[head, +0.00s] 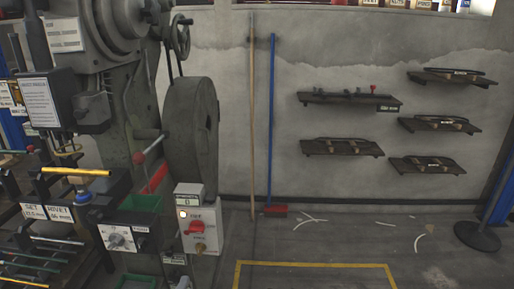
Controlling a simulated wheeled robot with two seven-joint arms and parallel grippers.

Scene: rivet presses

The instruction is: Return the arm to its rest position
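Neither of my grippers shows in the head view, and I cannot make out either of my arms. A large grey-green rivet press (113,120) fills the left side, with a big round flywheel (191,140) on its right flank. A grey control box (197,215) with a red switch stands at its lower right. What my grippers hold, if anything, is hidden.
A bench with labelled fixtures (75,210) is at the lower left. A wooden pole and a blue-handled broom (271,120) lean on the wall. Several dark shelves (350,100) hang at right. Yellow tape (315,264) marks mostly clear floor with white scraps beyond.

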